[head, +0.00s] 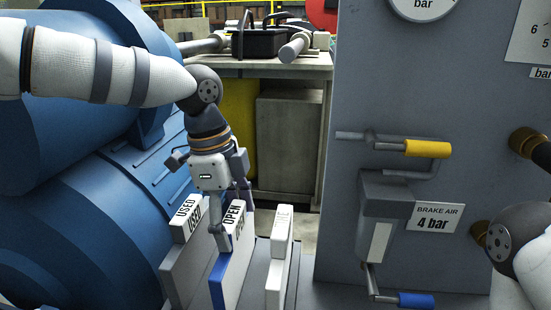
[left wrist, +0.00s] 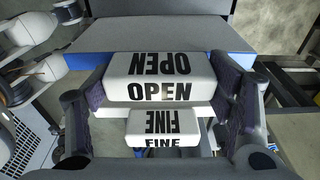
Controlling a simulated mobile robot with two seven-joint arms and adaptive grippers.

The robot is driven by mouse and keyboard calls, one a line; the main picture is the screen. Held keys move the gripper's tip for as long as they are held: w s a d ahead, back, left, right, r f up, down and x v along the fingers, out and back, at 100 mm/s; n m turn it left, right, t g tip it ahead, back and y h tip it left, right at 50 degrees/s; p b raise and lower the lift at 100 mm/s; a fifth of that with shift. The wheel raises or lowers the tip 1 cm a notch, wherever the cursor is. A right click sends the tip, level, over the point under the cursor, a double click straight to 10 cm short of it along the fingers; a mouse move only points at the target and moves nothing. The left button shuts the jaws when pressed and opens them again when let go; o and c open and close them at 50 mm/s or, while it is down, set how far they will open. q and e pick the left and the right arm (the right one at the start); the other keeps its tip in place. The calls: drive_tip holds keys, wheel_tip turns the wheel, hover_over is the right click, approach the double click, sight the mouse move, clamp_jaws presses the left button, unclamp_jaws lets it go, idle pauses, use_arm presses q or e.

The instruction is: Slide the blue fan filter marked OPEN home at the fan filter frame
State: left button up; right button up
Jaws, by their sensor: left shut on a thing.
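The blue fan filter (head: 232,268) has a white top labelled OPEN and blue edges, and stands between two other filters in the head view. My left gripper (head: 233,216) is shut on its labelled top, one finger on each side. In the left wrist view the OPEN label (left wrist: 150,80) lies between the fingers, with a blue edge showing beside it. The filter's lower end is cut off by the head view's bottom edge, so its seating is hidden. I cannot clearly make out the fan filter frame. My right gripper is outside both views.
A filter marked USED (head: 180,262) stands close on the left, and a narrower white one (head: 279,258) on the right, marked FINE in the left wrist view (left wrist: 160,126). A blue machine (head: 75,215) is at left. A grey panel (head: 345,80) with handles rises at right.

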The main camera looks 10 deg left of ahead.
use_arm(q)
drive_tip(key=shift+w+r, duration=0.15)
drive_tip(key=shift+r, duration=0.1)
wheel_tip(320, 180, up, 12)
drive_tip(key=shift+r, duration=0.15)
idle(0.7)
drive_tip(key=shift+a, duration=0.1)
